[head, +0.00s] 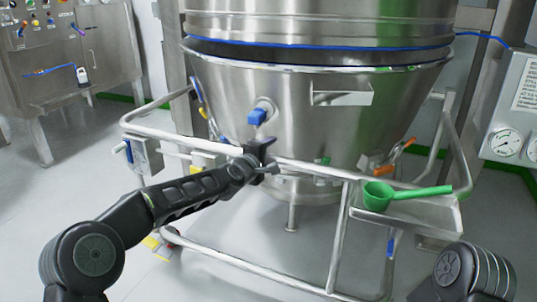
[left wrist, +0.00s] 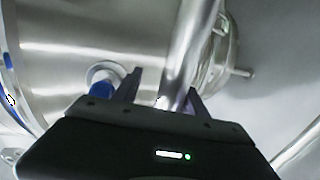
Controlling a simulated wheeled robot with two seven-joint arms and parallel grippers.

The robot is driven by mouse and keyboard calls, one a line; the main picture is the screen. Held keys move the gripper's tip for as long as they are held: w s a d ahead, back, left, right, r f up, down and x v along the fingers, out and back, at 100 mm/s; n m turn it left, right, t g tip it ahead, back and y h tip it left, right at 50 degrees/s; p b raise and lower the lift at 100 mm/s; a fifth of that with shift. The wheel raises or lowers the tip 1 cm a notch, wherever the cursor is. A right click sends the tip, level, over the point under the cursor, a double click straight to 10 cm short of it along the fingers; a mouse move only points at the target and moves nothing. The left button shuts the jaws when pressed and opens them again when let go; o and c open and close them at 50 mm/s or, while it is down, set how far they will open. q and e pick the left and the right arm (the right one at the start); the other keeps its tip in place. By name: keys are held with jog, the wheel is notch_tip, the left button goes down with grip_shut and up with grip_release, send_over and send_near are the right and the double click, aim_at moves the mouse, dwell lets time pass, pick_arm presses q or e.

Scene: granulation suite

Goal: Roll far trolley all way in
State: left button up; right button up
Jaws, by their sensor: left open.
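The trolley (head: 338,240) is a frame of bent steel tube standing on the grey floor. It carries a large conical steel bowl (head: 290,105). Its upper front rail (head: 318,171) runs across the picture. My left gripper (head: 266,158) is at this rail, left of its middle. In the left wrist view the rail (left wrist: 186,52) passes between the two fingers of my left gripper (left wrist: 165,95), which stand apart on either side of it. Whether either finger touches the rail cannot be told. My right gripper is out of view; only part of my right arm shows at bottom right.
A blue-handled valve (head: 258,115) sits on the bowl just above my left gripper. A green scoop (head: 380,196) lies on a small tray on the trolley's right. A gauge panel (head: 512,125) stands at right, a steel cabinet (head: 75,55) at left. Floor at left is open.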

pick_arm(q)
jog(key=shift+f, duration=0.2)
jog(key=v, duration=0.8)
jog(key=shift+w+r, duration=0.1)
jog(key=shift+r, duration=0.05)
